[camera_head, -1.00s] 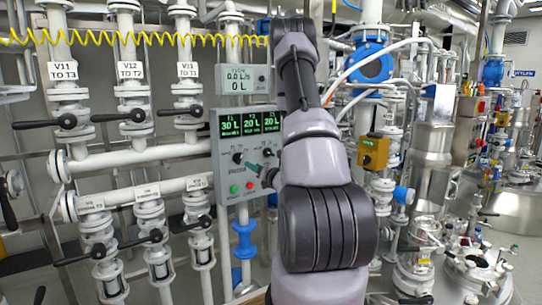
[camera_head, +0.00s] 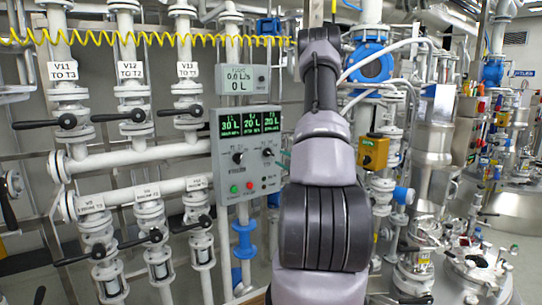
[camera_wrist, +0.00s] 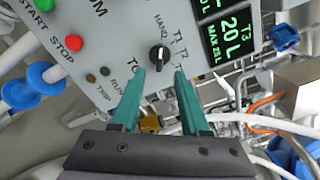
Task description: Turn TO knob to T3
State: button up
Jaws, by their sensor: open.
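The TO knob (camera_wrist: 159,55) is a small black knob on the grey control panel (camera_wrist: 115,45). Labels HAND, T1, T2 and a partly covered T3 arc around it, with TO at its lower left. A pale mark shows on its upper part, roughly toward HAND or T1; the exact setting is hard to tell. In the head view, the knob (camera_head: 267,153) is the right one of two. My gripper (camera_wrist: 159,72) has two green fingers, open and empty. Their tips are just below the knob on either side, not closed on it. In the head view my arm hides most of the gripper.
The panel has green (camera_wrist: 45,4) and red (camera_wrist: 74,43) buttons, a second knob (camera_head: 238,158) and a display (camera_head: 250,122) reading 30 L, 20 L, 20 L. Lever valves (camera_head: 120,116) and pipes stand left. A yellow box (camera_head: 373,153) and pipework stand right of my arm.

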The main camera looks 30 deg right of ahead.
aim_at(270, 153)
jog(key=w, duration=0.8)
jog(key=shift+w+a, duration=0.15)
jog(key=shift+w, duration=0.05)
grip_shut()
